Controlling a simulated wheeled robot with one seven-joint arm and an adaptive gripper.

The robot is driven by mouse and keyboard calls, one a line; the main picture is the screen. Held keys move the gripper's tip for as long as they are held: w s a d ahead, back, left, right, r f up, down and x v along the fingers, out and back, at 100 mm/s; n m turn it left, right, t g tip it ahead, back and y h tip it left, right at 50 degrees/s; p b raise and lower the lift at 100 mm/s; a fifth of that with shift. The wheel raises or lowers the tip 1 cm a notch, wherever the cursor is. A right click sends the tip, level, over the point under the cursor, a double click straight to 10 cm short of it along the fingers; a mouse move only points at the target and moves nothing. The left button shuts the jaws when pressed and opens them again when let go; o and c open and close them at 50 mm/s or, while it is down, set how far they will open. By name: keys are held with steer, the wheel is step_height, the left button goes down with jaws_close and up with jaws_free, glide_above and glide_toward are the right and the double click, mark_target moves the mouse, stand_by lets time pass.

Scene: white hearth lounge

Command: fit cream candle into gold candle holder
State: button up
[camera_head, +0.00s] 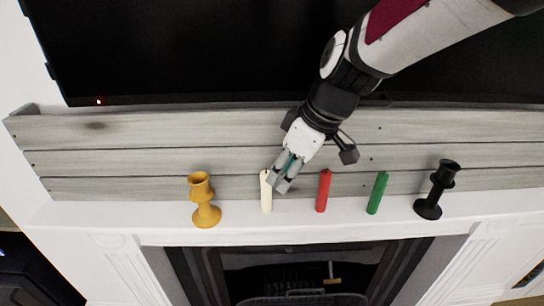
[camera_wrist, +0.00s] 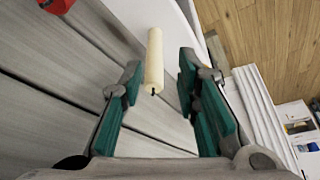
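The cream candle (camera_head: 266,192) stands upright on the white mantel, left of the red candle. The gold candle holder (camera_head: 203,200) stands upright farther left on the mantel, with its cup open at the top and no candle in it. My gripper (camera_head: 277,186) is just above and right of the cream candle in the head view. In the wrist view my gripper (camera_wrist: 158,98) is open, and the cream candle (camera_wrist: 154,62) appears between and beyond its two green-padded fingers, with its wick end towards me. I see no grip on it.
A red candle (camera_head: 323,190), a green candle (camera_head: 377,192) and a black candle holder (camera_head: 436,190) stand right along the mantel (camera_head: 290,223). A grey plank wall (camera_head: 180,130) rises close behind, below a dark screen (camera_head: 190,50). The mantel between gold holder and cream candle is clear.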

mark_target(266, 189)
steer(key=x, duration=0.3)
steer(key=shift+s+a+f, duration=0.1)
steer(key=shift+a+f, duration=0.15)
steer(key=shift+a, duration=0.15)
jaws_close()
jaws_free()
steer(key=shift+d, duration=0.1)
